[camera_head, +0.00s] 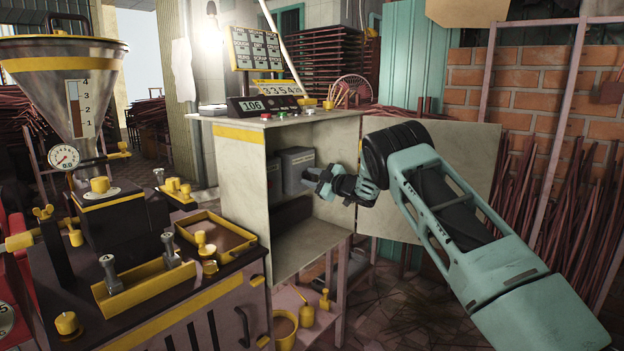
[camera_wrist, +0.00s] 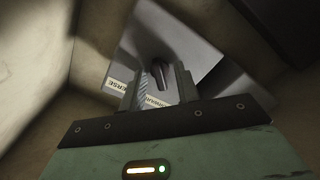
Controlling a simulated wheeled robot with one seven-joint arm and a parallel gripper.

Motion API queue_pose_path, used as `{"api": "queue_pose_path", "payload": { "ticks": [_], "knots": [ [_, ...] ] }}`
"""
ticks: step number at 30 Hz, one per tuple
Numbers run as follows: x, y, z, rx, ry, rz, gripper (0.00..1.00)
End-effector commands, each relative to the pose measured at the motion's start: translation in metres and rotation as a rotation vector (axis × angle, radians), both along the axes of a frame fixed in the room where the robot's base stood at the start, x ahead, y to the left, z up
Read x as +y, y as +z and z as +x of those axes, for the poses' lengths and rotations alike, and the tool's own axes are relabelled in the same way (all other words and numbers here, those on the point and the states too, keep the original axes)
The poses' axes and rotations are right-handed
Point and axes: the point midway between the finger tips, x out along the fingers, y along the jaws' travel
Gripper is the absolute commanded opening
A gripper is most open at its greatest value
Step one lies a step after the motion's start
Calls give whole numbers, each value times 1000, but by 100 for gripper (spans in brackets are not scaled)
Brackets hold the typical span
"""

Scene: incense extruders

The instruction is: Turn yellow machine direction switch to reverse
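In the wrist view, a dark rotary switch knob (camera_wrist: 160,74) sits on the face of a light grey box (camera_wrist: 190,52). A label ending in "ERSE" (camera_wrist: 122,88) is at the left of the face, and a second label (camera_wrist: 157,101) is partly hidden by my gripper. My gripper (camera_wrist: 160,72) is open, with one finger to each side of the knob; I cannot tell whether they touch it. In the head view, my gripper (camera_head: 314,182) reaches into the open cabinet (camera_head: 240,165) with the yellow stripe, at the grey box (camera_head: 297,163). The knob is not visible there.
The cabinet walls and its open door (camera_head: 475,165) stand close around my arm. A control panel (camera_head: 265,104) with buttons and a number display sits on the cabinet top. The yellow-trimmed extruder machine (camera_head: 170,300) stands at the left. Bundles of sticks (camera_head: 515,215) lean at the right.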

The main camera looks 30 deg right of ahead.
Motion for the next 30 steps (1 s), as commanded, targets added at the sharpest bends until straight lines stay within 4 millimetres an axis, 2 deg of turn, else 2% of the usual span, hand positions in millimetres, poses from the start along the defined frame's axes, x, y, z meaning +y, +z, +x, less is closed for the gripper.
{"api": "queue_pose_path", "payload": {
  "ticks": [1, 3, 17, 30],
  "knots": [
    [0, 0, 0, 0, 0, 0, 19],
    [0, 0, 0, 0, 0, 0, 0],
    [-1, 2, -1, 20, 0, 55, 0],
    [-1, 3, -1, 138, 0, 381, 0]
  ]
}}
